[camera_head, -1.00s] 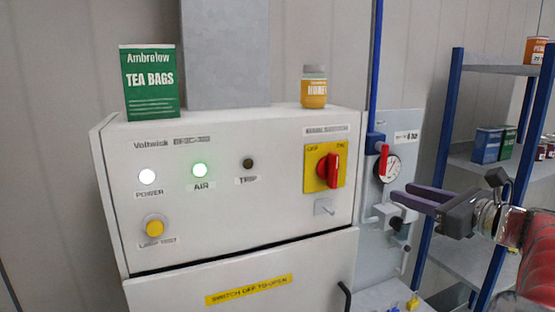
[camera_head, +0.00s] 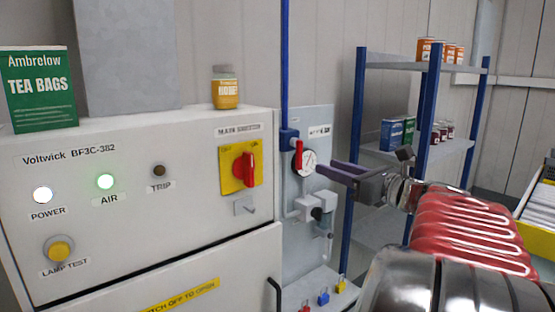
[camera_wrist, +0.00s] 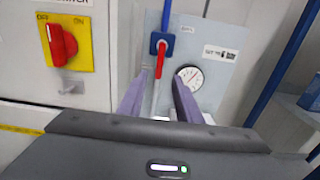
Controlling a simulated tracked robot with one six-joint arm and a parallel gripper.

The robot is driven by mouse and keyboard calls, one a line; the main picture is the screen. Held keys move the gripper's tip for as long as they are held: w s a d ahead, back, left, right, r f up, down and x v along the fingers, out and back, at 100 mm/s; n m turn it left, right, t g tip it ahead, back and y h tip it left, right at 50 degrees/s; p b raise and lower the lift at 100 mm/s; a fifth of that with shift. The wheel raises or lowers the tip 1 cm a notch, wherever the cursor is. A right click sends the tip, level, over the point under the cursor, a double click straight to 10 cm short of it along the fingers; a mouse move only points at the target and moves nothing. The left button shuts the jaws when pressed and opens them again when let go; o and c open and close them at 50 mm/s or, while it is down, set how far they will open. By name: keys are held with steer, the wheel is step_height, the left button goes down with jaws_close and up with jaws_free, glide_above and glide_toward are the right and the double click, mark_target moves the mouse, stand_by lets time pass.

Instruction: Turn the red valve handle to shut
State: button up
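The red valve handle (camera_head: 299,157) hangs downward from a blue valve body on a vertical blue pipe (camera_head: 284,70), in line with the pipe. It also shows in the wrist view (camera_wrist: 160,60), ahead of and roughly between my two fingers. My gripper (camera_head: 320,170) is open and empty, its purple fingers pointing at the panel just right of the handle in the head view. In the wrist view the fingers (camera_wrist: 158,92) are spread apart. I cannot tell how much depth separates them from the handle; nothing is gripped.
A pressure gauge (camera_head: 304,163) sits right beside the handle, with grey fittings (camera_head: 318,206) below. A white cabinet (camera_head: 130,230) with a red rotary switch (camera_head: 245,170) stands to the left. Small padlocks (camera_head: 323,298) lie below. A blue-framed shelf (camera_head: 362,120) stands to the right.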

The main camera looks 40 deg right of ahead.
mark_target(302, 158)
steer(key=w, duration=1)
steer(key=shift+w+a, duration=0.15)
steer(key=shift+w, duration=0.15)
steer(key=shift+c, duration=0.5)
jaws_close()
steer(key=shift+d, duration=0.2)
steer(key=shift+s, duration=0.1)
